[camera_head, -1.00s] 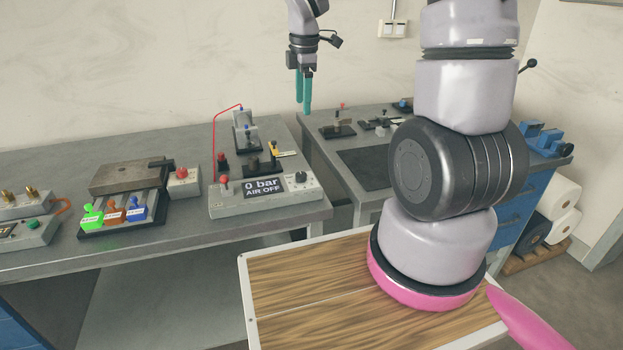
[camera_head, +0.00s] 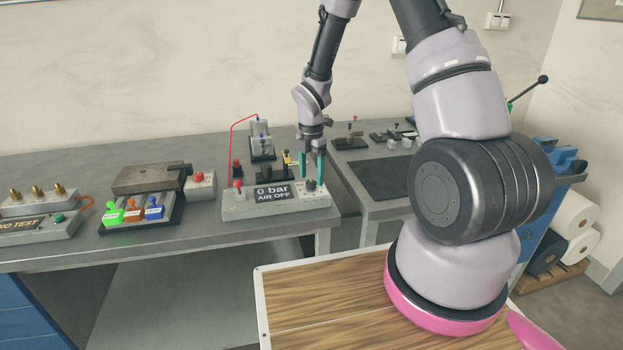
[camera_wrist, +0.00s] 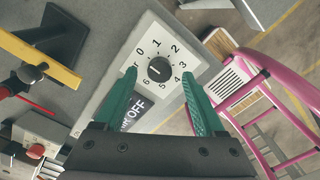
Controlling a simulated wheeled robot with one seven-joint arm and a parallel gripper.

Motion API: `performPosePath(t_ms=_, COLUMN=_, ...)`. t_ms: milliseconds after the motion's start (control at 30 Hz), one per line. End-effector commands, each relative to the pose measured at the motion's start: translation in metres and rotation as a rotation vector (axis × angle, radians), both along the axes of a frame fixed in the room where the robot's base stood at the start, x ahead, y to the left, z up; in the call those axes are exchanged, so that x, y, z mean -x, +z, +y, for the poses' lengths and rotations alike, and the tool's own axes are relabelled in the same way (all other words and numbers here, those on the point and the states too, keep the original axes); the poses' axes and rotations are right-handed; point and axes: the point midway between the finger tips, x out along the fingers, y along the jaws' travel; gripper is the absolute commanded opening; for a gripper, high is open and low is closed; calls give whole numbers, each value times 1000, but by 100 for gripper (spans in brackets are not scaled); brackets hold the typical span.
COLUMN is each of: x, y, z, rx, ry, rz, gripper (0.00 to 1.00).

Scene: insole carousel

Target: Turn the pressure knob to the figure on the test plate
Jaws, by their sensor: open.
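The pressure knob (camera_wrist: 158,70) is black and round, on a white dial with figures from 0 to 6, on the grey control box (camera_head: 240,207). It also shows in the head view (camera_head: 311,186). The box display (camera_head: 272,193) reads "0 bar AIR OFF". My gripper (camera_head: 312,166) is open above the knob, with its green fingers pointing down. In the wrist view its fingertips (camera_wrist: 158,80) lie on either side of the knob, apart from it. A panel (camera_head: 22,224) at the far left reads "NO TEST"; I see no figure on it.
Green, orange and blue tagged pieces (camera_head: 132,211) lie on a rack to the left. A second bench with a dark mat (camera_head: 380,176) is at the right.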

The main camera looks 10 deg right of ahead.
Motion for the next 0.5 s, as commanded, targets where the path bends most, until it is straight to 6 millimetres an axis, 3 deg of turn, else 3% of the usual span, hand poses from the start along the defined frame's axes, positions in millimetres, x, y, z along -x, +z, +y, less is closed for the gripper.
performPosePath(t_ms=200, x=0, y=-16, z=0, rx=1, ry=-1, rz=-1, gripper=72)
performPosePath(t_ms=467, x=0, y=-17, z=0, rx=0, ry=-1, rz=-1, gripper=72)
performPosePath(t_ms=500, x=0, y=-17, z=0, rx=0, ry=-1, rz=-1, gripper=60)
